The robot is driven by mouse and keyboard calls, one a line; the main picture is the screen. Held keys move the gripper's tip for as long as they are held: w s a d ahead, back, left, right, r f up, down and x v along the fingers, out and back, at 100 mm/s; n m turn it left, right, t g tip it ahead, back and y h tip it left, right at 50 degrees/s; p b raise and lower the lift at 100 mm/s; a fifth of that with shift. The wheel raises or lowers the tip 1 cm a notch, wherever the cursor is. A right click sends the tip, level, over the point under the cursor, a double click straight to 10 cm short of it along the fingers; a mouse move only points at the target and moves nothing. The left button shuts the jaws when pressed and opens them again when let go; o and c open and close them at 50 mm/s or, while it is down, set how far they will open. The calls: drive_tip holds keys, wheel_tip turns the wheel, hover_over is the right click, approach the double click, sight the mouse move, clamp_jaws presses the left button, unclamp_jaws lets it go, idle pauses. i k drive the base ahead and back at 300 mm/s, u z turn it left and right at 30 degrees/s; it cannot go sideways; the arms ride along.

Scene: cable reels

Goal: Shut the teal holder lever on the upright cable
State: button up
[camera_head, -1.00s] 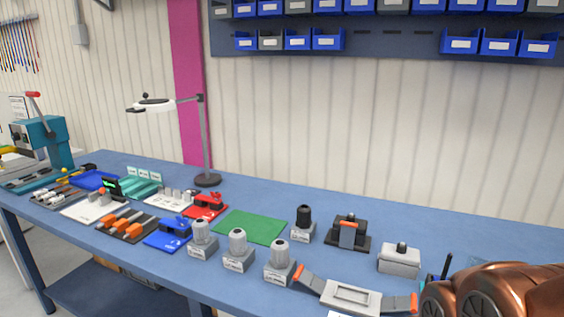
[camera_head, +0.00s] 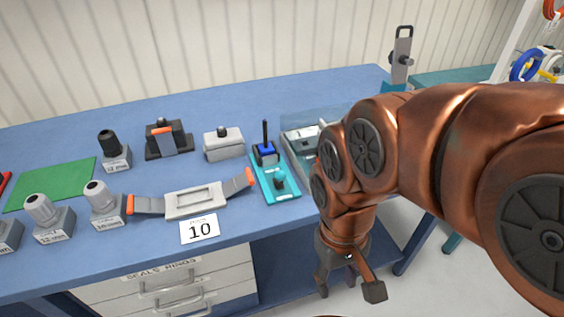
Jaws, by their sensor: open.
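A teal holder (camera_head: 284,195) lies on the blue bench near its front edge, in the middle of the head view. A thin dark upright piece (camera_head: 265,131), perhaps the cable, rises from a blue block (camera_head: 266,152) at its far end. A small dark teal raised part (camera_head: 280,181) sits nearer the front; I cannot tell whether it is the lever or how the lever stands. My gripper (camera_head: 348,292) is open and empty, pointing down in front of the bench, to the right of the holder and apart from it.
A clear-walled tray (camera_head: 300,140) stands just right of the holder, partly behind my arm. A grey fixture with orange-tipped arms (camera_head: 197,200) lies to its left, above a number 10 card (camera_head: 199,229). A grey block (camera_head: 223,144) stands behind.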

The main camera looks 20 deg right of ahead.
sight(280, 175)
drive_tip(key=k, duration=1.35)
drive_tip(key=u, duration=0.9)
drive_tip(key=i, duration=1.3)
drive_tip(key=z, duration=0.25)
